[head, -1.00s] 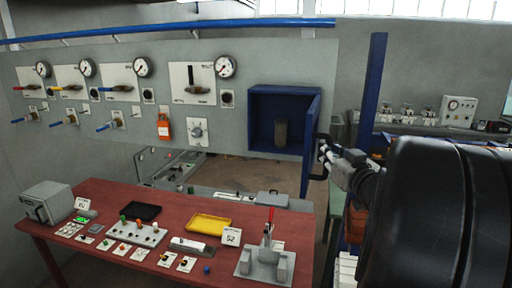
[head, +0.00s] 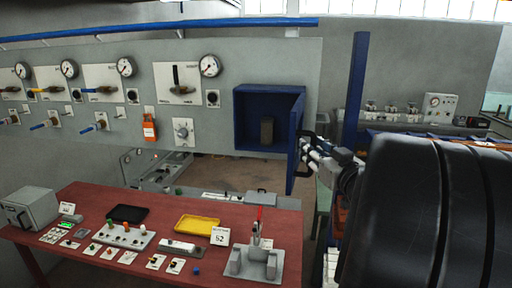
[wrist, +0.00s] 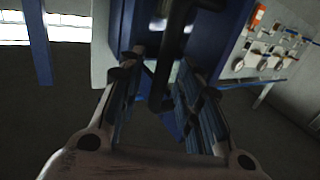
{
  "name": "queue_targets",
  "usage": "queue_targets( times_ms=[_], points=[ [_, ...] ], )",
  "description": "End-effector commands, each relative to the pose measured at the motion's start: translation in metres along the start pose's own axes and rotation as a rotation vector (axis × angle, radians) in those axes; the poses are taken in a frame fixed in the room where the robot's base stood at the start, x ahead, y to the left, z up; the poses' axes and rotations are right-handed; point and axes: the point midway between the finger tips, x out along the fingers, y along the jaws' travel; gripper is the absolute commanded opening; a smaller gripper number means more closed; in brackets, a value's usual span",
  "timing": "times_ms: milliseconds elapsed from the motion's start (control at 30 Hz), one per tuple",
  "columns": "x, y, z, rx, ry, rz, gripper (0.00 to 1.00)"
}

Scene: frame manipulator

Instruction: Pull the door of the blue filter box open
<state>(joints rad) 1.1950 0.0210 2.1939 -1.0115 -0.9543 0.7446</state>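The blue filter box (head: 241,118) is set in the grey panel and stands open, with a dark cylinder (head: 267,130) inside. Its blue door (head: 295,150) stands swung out at the box's right side, roughly square to the panel. A dark bar handle (wrist: 160,92) is on the door's outer face. My gripper (head: 310,145) is at this handle, right of the door. In the wrist view, the handle passes between my two fingers, which are apart with gaps visible beside the bar. Contact with the handle cannot be made out clearly.
A red table (head: 150,222) with trays and switches stands below the panel. A blue post (head: 355,90) rises close behind my arm. Gauges and valves line the panel to the left. A bench with instruments (head: 440,128) is at the back right.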

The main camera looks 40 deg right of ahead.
Motion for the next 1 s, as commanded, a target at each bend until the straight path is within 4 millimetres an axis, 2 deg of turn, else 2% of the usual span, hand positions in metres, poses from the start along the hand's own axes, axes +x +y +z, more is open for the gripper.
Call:
queue_targets(
  times_ms=[300,500,700,1000],
  points=[
    [-0.065,0.002,0.000,-0.001,0.000,0.008,0.32],
    [-0.098,0.002,0.000,-0.001,0.001,0.005,0.32],
    [-0.110,0.000,0.000,0.001,0.000,0.001,0.32],
    [-0.110,0.000,0.002,0.001,-0.002,0.001,0.32]
  ],
)
